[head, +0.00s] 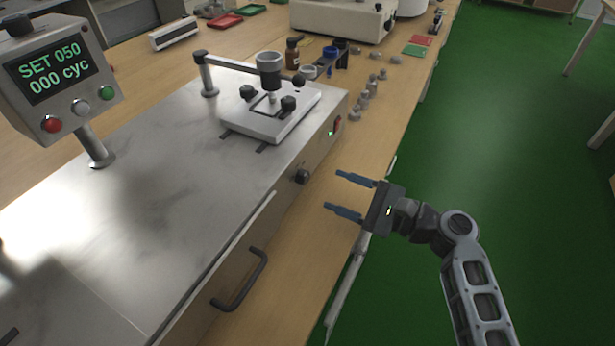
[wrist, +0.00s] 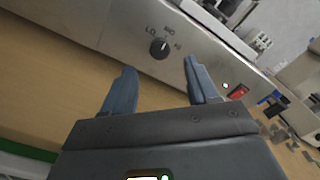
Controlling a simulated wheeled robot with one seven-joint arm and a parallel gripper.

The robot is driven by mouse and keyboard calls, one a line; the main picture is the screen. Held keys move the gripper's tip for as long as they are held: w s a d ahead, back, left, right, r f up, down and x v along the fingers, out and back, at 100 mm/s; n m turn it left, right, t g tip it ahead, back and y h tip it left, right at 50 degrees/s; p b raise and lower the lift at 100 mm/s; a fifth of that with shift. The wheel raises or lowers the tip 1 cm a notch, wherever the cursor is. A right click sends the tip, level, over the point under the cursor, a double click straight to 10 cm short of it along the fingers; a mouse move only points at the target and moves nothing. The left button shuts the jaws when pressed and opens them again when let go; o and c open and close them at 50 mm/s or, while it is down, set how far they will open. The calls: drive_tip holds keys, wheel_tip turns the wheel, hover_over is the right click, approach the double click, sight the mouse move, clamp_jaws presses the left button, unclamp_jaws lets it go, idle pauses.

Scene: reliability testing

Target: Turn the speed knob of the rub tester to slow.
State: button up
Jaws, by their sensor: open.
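The rub tester (head: 150,190) is a large metal-topped machine on the bench. Its black round speed knob (head: 301,177) sits on the front panel; it also shows in the wrist view (wrist: 159,48), with LO, MID and HI printed around it.
A red switch (wrist: 238,92) is on the panel right of the knob. A black drawer handle (head: 240,281) juts from the front. The display box (head: 62,75) reads SET 050, 000 cyc. Small grey weights (head: 365,98) stand on the bench beyond. The green floor at right is open.

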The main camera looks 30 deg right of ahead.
sight(307, 179)
drive_tip(key=x, duration=0.6)
drive_tip(key=shift+w+a, duration=0.1)
drive_tip(key=c, duration=1)
drive_tip(key=shift+c, duration=0.2)
